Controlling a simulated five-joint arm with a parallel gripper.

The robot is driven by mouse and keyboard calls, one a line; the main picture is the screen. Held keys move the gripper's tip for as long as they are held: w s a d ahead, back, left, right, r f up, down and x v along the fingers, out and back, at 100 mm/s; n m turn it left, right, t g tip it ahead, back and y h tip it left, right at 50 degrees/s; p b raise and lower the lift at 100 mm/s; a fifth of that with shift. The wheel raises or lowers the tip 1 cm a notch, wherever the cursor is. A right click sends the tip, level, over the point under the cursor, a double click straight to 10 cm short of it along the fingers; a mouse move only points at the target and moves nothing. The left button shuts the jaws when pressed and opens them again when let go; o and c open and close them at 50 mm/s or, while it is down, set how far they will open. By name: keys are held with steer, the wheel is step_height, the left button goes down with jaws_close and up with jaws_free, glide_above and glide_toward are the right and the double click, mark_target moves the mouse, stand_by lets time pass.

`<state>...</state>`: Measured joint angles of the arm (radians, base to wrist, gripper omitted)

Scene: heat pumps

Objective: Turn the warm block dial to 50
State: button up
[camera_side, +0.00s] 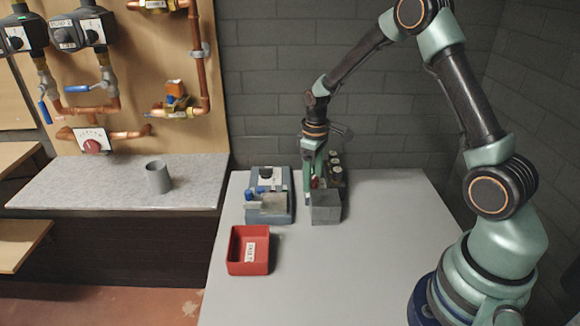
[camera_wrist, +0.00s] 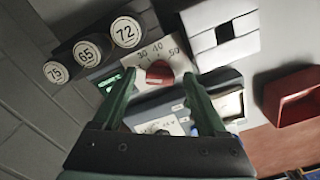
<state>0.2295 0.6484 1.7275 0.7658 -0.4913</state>
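The warm block's red dial (camera_wrist: 158,73) sits on a white scale plate in the wrist view, with 30, 40 and 50 printed around it. I cannot clearly read where its pointer stands. A small green-lit display (camera_wrist: 110,84) is left of the dial, partly behind a finger. My gripper (camera_wrist: 160,78) is open, its two fingers apart on either side of the dial, with no clear contact. In the side view, my gripper (camera_side: 314,168) points down behind the grey block (camera_side: 326,208), and a little of the red dial shows beside it.
Dark round containers labelled 75, 65 and 72 (camera_wrist: 86,53) stand beside the dial. A blue-grey device (camera_side: 268,195) is left of the block. A red tray (camera_side: 248,250) lies in front of it. The table's right side (camera_side: 390,240) is clear.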

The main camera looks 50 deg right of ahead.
jaws_close()
steer(key=shift+m, duration=0.3)
steer(key=m, duration=0.5)
steer(key=shift+m, duration=0.3)
steer(key=m, duration=0.6)
steer(key=shift+r, duration=0.1)
steer(key=m, duration=0.5)
steer(key=shift+m, duration=0.4)
steer(key=m, duration=0.5)
steer(key=shift+m, duration=0.4)
steer(key=shift+o, duration=0.3)
jaws_free()
